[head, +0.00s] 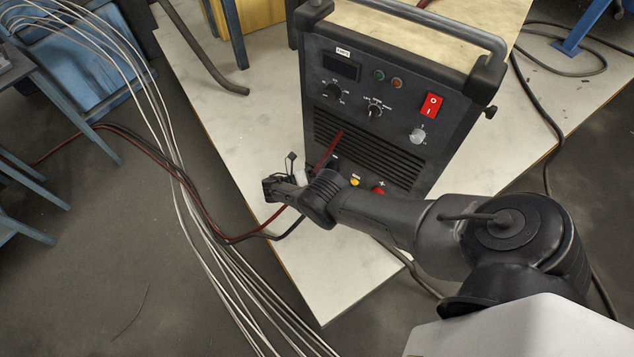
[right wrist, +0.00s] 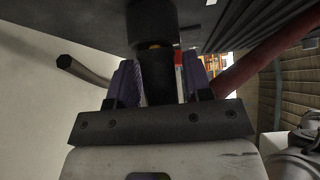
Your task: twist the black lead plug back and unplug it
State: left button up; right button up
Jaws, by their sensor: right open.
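The black lead plug (right wrist: 157,82) shows in the right wrist view as a dark cylinder running up to a wider black part (right wrist: 152,22), with a little brass colour where they meet. My right gripper (right wrist: 158,85) is open, with one purple-padded finger on each side of the plug; whether either pad touches it I cannot tell. In the head view my right gripper (head: 283,187) is low at the front of the welding machine (head: 385,95), and the plug is hidden there by the gripper and wrist. My left gripper is not in view.
A red lead (right wrist: 262,55) slants close to the right finger. A dark cable end (right wrist: 82,70) lies to the left. The machine stands on a pale table (head: 225,125). Red and black cables (head: 200,205) and several pale wires (head: 178,150) run past the table's left side.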

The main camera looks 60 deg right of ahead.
jog(key=shift+s+d+r+m+t+p, duration=0.15)
jog(key=shift+d+m+t+p, duration=0.2)
jog(key=shift+m+p, duration=0.35)
jog(key=shift+d+r+t+y+p, duration=0.1)
jog(key=shift+d+t+y+p, duration=0.2)
jog(key=shift+p, duration=0.35)
jog(key=shift+m+t+y+p, duration=0.3)
jog(key=shift+m+t+p, duration=0.35)
jog(key=shift+p, duration=0.35)
jog(key=shift+m+t+y+p, duration=0.3)
jog(key=shift+m+t+p, duration=0.55)
jog(key=shift+p, duration=0.75)
jog(key=shift+m+t+p, duration=0.7)
jog(key=shift+t+p, duration=0.15)
jog(key=shift+p, duration=0.75)
jog(key=shift+m+t+p, duration=0.6)
jog(key=shift+t+p, duration=0.3)
jog(key=shift+p, duration=0.25)
jog(key=shift+s+m+t+p, duration=0.1)
jog(key=shift+m+t+p, duration=0.5)
jog(key=shift+t+p, duration=0.5)
jog(key=shift+m+t+p, duration=0.3)
jog(key=shift+t+p, duration=0.1)
jog(key=shift+p, duration=0.05)
jog(key=shift+f+m+t, duration=0.2)
jog(key=shift+m+t, duration=0.1)
jog(key=shift+t, duration=0.1)
